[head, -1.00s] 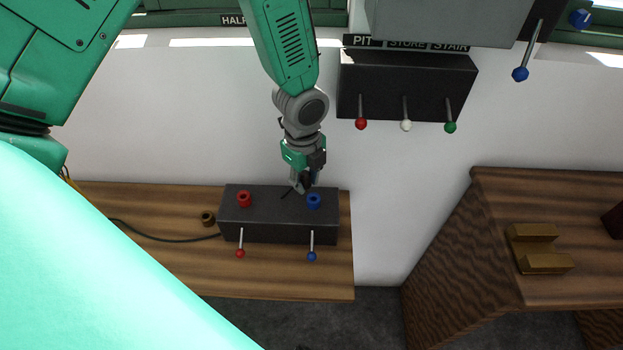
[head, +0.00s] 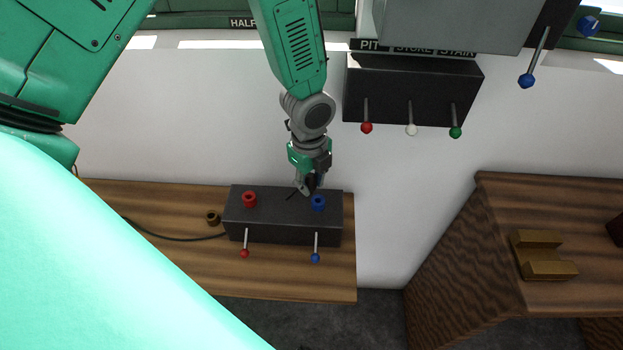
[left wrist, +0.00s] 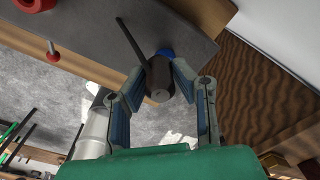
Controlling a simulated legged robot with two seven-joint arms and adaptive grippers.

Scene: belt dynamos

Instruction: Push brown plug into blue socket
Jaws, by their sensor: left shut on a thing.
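My left gripper (head: 309,188) is just behind the blue socket (head: 318,202) on the dark box (head: 280,232). In the left wrist view its two fingers (left wrist: 158,84) are shut on the dark brown plug (left wrist: 160,82), a short cylinder. The blue socket also shows there, partly hidden behind the plug's far end (left wrist: 166,52). The plug's far end overlaps the blue socket in this view; I cannot tell whether it touches or enters it. In the head view the fingers mostly hide the plug. My right gripper is not in view.
A red socket (head: 249,199) is on the same box, with red (head: 244,252) and blue (head: 315,257) levers in front. A brown ring (head: 213,217) and a black cable (head: 165,236) lie on the wooden table (head: 290,284). A dark lever box (head: 412,92) hangs on the wall.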

